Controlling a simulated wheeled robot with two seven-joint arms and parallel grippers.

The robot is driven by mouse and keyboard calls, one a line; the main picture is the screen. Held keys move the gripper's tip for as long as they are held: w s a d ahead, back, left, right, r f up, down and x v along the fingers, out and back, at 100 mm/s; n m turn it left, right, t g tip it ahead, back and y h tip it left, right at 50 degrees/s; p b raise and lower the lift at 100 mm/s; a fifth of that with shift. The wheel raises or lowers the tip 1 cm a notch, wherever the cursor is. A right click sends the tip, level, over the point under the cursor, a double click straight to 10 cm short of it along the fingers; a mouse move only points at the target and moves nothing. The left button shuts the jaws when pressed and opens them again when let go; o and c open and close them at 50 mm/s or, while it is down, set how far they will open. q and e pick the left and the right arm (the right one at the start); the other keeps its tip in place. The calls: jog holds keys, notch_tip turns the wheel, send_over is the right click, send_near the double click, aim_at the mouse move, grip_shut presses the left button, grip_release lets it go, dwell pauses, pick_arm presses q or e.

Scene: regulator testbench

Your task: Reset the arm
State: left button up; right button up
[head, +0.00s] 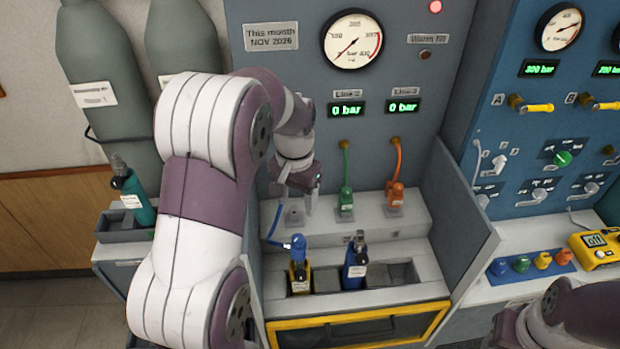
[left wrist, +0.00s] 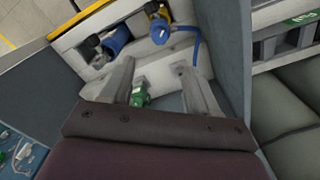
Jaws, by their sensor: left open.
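My left arm (head: 205,190) reaches in from the left, in front of the testbench. Its gripper (head: 306,197) hangs above the upper shelf, left of the green regulator (head: 346,200). In the left wrist view the two fingers (left wrist: 160,72) are spread apart with nothing held between them. The green regulator also shows there (left wrist: 139,92), beyond the fingers and near the left one. My right arm (head: 565,318) shows only in part at the lower right, and its gripper is out of the picture.
An orange regulator (head: 396,195) stands right of the green one. A yellow-blue regulator (head: 298,265) and a blue one (head: 355,262) stand in the lower tray. A side panel (head: 462,215) bounds the bench at right. Grey cylinders (head: 105,75) stand at left.

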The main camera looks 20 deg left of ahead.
pick_arm(q)
jog(key=s+d+f+b, duration=0.1)
jog(key=s+d, duration=0.1)
jog(key=s, duration=0.2)
jog(key=s+d+f+t, duration=0.1)
jog(key=s+d+f, duration=0.1)
jog(key=s+d, duration=0.1)
jog(key=s+d+f+b, duration=0.1)
jog(key=s+d+f, duration=0.1)
jog(key=s, duration=0.4)
jog(key=shift+d+f+b, duration=0.15)
jog(key=shift+d+b, duration=0.2)
jog(key=shift+s+d, duration=0.1)
jog(key=shift+s, duration=0.15)
jog(key=shift+w, duration=0.1)
dwell(0.3)
